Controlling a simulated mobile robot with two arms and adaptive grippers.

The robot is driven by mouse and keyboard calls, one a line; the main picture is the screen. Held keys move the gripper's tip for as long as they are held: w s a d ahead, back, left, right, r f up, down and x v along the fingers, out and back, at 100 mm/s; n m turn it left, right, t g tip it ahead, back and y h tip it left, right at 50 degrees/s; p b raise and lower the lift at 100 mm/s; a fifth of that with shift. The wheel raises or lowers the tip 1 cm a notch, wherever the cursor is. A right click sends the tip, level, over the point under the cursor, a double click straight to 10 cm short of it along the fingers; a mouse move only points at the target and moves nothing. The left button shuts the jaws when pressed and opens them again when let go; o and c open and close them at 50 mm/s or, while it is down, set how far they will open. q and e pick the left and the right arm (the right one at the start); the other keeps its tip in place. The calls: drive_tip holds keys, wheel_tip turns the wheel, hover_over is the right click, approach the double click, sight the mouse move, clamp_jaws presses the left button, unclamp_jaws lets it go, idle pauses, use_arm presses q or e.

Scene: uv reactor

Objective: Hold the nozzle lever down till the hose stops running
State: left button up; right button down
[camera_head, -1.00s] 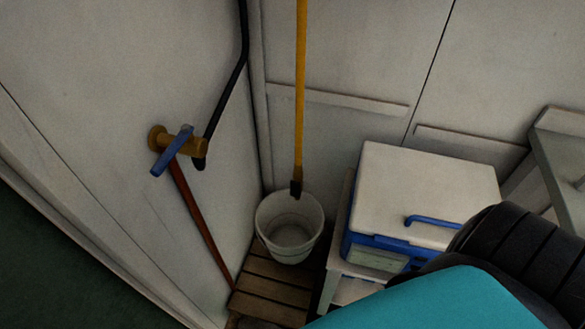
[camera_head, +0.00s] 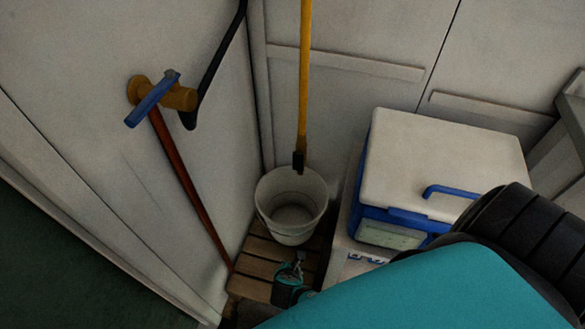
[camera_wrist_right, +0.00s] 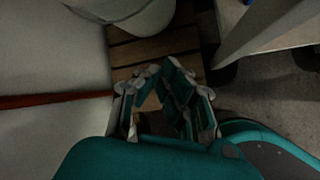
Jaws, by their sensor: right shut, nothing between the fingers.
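A brass tap (camera_head: 178,96) with a blue lever (camera_head: 153,98) sits on the left wall. A black hose (camera_head: 215,70) comes down beside it, and a red-brown pipe (camera_head: 190,185) runs from it down towards the floor. I cannot make out a separate nozzle or any running water. My right gripper (camera_head: 298,263) is shut and empty, over the wooden slats in front of the bucket. Its fingers (camera_wrist_right: 157,75) also show in the right wrist view, apart from the pipe. My left gripper is out of view.
A white bucket (camera_head: 290,205) stands on the wooden slats (camera_head: 255,270) in the corner. A yellow pole (camera_head: 305,80) reaches down to it. A white and blue cooler (camera_head: 440,165) stands on a stand at right. My teal arm covers the lower right.

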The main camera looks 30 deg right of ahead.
sight(296, 166)
use_arm(q)
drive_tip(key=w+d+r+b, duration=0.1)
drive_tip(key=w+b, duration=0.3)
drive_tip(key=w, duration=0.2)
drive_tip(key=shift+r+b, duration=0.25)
drive_tip(key=shift+b, duration=0.1)
use_arm(e)
drive_tip(key=w+d+r+n+t+h, duration=0.1)
drive_tip(key=w+r+n+t+h, duration=0.1)
drive_tip(key=r, duration=0.9)
drive_tip(key=w+d+r+n+t+h, duration=0.1)
drive_tip(key=w+r+h, duration=0.4)
drive_tip(key=r, duration=0.6)
drive_tip(key=w+n+t, duration=0.1)
drive_tip(key=n, duration=0.1)
drive_tip(key=shift+w+d+r+n, duration=0.15)
drive_tip(key=shift+w+r+n, duration=0.15)
drive_tip(key=shift+r+n, duration=0.1)
drive_tip(key=shift+w+f, duration=0.1)
